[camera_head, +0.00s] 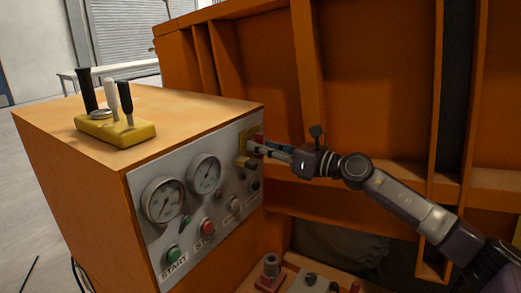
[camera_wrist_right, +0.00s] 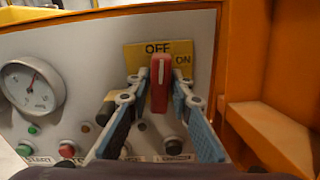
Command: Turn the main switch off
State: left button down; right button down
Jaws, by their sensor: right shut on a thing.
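The main switch is a red handle (camera_wrist_right: 160,84) on a yellow plate (camera_wrist_right: 133,58) marked OFF at the top and ON at the right. The handle stands upright, with its white mark at the top by OFF. In the head view the red handle (camera_head: 259,138) shows partly at the panel's right end, largely hidden by the gripper. My right gripper (camera_head: 263,147) reaches it from the right. In the right wrist view its fingers (camera_wrist_right: 161,98) lie on both sides of the handle, shut on it. My left gripper is not in view.
The grey panel (camera_head: 225,190) carries two gauges (camera_head: 163,200), a green START button (camera_head: 172,253), a red STOP button (camera_head: 207,226) and small knobs. Levers on a yellow base (camera_head: 115,133) stand on the orange cabinet. An orange frame wall (camera_head: 380,80) rises close behind and right.

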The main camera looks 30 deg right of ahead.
dwell(0.4)
jog(key=c, duration=1.8)
grip_release()
jog(key=shift+c, duration=0.2)
jog(key=v, duration=1.2)
jog(key=shift+w, duration=0.1)
